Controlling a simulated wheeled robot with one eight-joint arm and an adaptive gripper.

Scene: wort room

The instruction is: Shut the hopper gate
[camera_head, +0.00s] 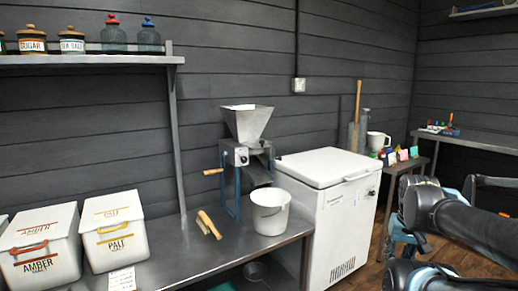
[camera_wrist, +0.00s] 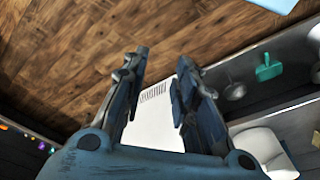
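The grain mill stands on the steel bench against the dark wall in the head view, with a grey metal hopper (camera_head: 248,124) on top. Its body below has a round dark knob and a wooden-handled crank (camera_head: 214,172) sticking out to the left. The hopper gate is too small for me to make out, so I cannot tell its position. A white bucket (camera_head: 270,212) stands at the foot of the mill. My gripper (camera_wrist: 162,62) is open and empty in the wrist view, pointing toward the wooden floor, away from the mill.
A white chest freezer (camera_head: 328,166) stands right of the bench. A shelf (camera_head: 90,60) with jars hangs above. Wooden floor (camera_wrist: 70,50) is clear.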

